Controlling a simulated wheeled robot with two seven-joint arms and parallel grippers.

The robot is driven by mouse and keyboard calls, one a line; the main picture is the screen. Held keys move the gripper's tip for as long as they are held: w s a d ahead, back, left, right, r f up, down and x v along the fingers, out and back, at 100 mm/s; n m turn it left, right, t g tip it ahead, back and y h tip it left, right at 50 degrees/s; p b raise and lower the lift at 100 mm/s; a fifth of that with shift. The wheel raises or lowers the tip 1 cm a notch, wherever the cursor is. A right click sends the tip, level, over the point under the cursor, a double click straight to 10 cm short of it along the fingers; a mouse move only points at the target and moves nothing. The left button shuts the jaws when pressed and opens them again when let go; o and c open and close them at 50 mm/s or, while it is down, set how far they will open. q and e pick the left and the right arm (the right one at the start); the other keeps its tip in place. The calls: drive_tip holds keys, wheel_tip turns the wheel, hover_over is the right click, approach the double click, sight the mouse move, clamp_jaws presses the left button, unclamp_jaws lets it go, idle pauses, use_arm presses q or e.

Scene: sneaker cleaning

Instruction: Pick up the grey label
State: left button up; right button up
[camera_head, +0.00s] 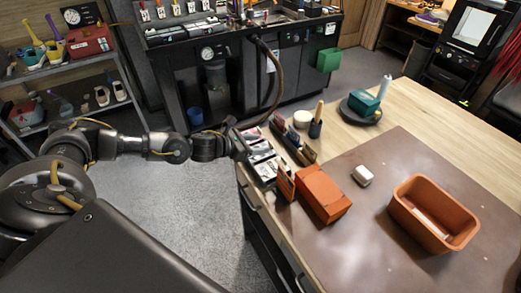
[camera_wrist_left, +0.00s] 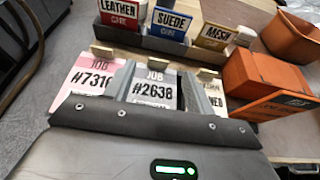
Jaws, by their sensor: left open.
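The grey label (camera_wrist_left: 152,88), printed "JOB #2638", stands in the left wrist view between a pink label (camera_wrist_left: 92,78) on the left and a cream label (camera_wrist_left: 213,92) on the right. My left gripper (camera_wrist_left: 158,74) is open, with one finger on each side of the grey label. I cannot tell whether the fingers touch it. Its lower part is hidden by the gripper body. In the head view my left gripper (camera_head: 247,148) is at the label row on the table's left edge. My right gripper is not in view.
Behind the labels is a dark holder with LEATHER (camera_wrist_left: 121,12), SUEDE (camera_wrist_left: 171,22) and MESH (camera_wrist_left: 214,36) cards. An orange box (camera_head: 322,192) stands close on the right.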

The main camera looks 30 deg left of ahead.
sight(270, 143)
use_arm(q)
drive_tip(key=p+x, duration=0.2)
drive_tip(key=x, duration=0.2)
drive_tip(key=shift+w+f, duration=0.1)
drive_tip(key=shift+w, duration=0.15)
drive_tip(key=shift+w+d+f, duration=0.15)
drive_tip(key=shift+f, duration=0.05)
drive_tip(key=shift+c, duration=0.3)
drive_tip(key=c, duration=1)
